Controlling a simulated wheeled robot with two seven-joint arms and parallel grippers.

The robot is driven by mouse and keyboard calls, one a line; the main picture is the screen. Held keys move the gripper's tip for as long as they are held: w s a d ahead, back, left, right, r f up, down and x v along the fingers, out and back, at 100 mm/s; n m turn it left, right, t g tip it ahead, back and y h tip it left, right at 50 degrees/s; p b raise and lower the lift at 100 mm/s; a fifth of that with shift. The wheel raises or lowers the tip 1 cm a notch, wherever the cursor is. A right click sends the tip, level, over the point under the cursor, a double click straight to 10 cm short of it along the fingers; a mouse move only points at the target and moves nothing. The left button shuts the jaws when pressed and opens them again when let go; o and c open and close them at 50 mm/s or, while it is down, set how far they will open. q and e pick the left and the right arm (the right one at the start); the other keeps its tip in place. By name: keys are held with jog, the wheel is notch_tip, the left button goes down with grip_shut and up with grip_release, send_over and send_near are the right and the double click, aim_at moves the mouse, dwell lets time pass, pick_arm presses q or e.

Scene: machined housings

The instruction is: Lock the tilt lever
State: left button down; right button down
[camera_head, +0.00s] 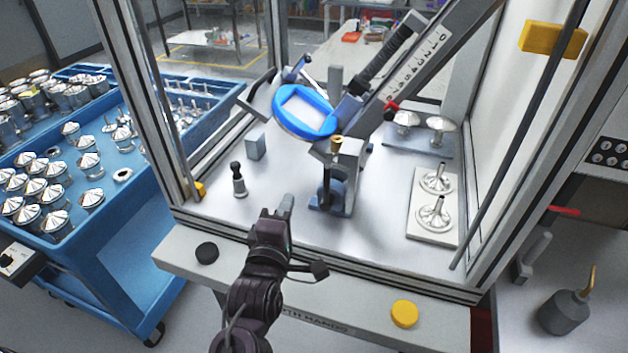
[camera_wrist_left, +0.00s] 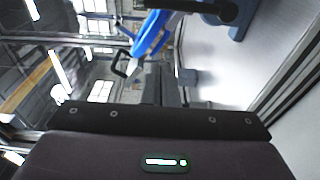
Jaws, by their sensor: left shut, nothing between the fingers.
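The tilting fixture stands inside the framed enclosure with a blue ring plate (camera_head: 305,111) tilted on it; the ring also shows edge-on in the left wrist view (camera_wrist_left: 153,35). A black looped handle (camera_head: 257,93) juts from the fixture's left side and shows in the wrist view too (camera_wrist_left: 121,64). A small lever with a red knob (camera_head: 391,107) sits on its right. I cannot tell which is the tilt lever. My left gripper (camera_head: 286,203) is shut and empty at the enclosure's front opening, below the fixture and apart from it. My right gripper is not seen.
A black-topped post (camera_head: 238,180) and grey block (camera_head: 256,146) stand left of the fixture. A white plate (camera_head: 419,229) with metal parts lies right. A yellow button (camera_head: 404,313) and black button (camera_head: 207,252) are on the front ledge. A blue cart (camera_head: 150,225) is left.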

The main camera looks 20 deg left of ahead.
aim_at(328, 185)
pick_arm(q)
jog(key=w+d+p, duration=0.3)
jog(key=w+p, duration=0.3)
jog(key=w, duration=0.3)
dwell(0.5)
jog(key=shift+a, duration=0.1)
jog(key=shift+w, duration=0.1)
